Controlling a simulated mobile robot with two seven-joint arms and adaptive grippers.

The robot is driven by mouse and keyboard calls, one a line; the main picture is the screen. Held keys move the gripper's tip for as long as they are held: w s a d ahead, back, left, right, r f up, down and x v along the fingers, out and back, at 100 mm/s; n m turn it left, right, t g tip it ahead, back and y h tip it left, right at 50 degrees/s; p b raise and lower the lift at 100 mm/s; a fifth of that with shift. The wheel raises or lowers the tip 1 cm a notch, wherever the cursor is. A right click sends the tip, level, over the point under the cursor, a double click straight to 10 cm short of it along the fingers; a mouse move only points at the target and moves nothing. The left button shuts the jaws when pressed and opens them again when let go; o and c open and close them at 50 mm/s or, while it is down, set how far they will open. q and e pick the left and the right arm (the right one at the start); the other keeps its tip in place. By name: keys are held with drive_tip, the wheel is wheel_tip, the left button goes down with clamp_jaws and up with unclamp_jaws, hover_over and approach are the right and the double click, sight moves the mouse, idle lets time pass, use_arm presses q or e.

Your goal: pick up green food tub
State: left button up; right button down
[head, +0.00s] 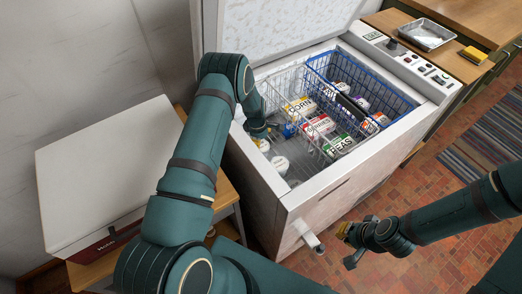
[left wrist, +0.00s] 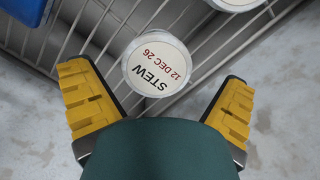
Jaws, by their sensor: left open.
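In the left wrist view a round tub (left wrist: 158,64) with a white lid marked "STEW 12 DEC 26" lies between and just beyond my left fingertips. Its side is mostly hidden, so I cannot tell whether it is green. My left gripper (left wrist: 155,74) is open and empty, pointing down into the chest freezer. In the head view it is largely hidden by my left arm.
Wire bars (left wrist: 105,30) run right beside the stew tub. Another white lid (left wrist: 236,3) and a blue item (left wrist: 24,10) are near. A blue basket (head: 392,96) and a white wire basket hold bags of corn and peas (head: 338,145). The freezer's front wall (head: 320,185) stands close.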

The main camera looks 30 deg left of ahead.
sight(261, 149)
use_arm(q)
wheel_tip(261, 149, down, 4)
drive_tip(key=shift+w+f+b, duration=0.1)
drive_tip(key=shift+f+b, duration=0.05)
drive_tip(key=shift+b, duration=0.4)
drive_tip(key=c, duration=1.2)
drive_tip(key=shift+c, duration=0.2)
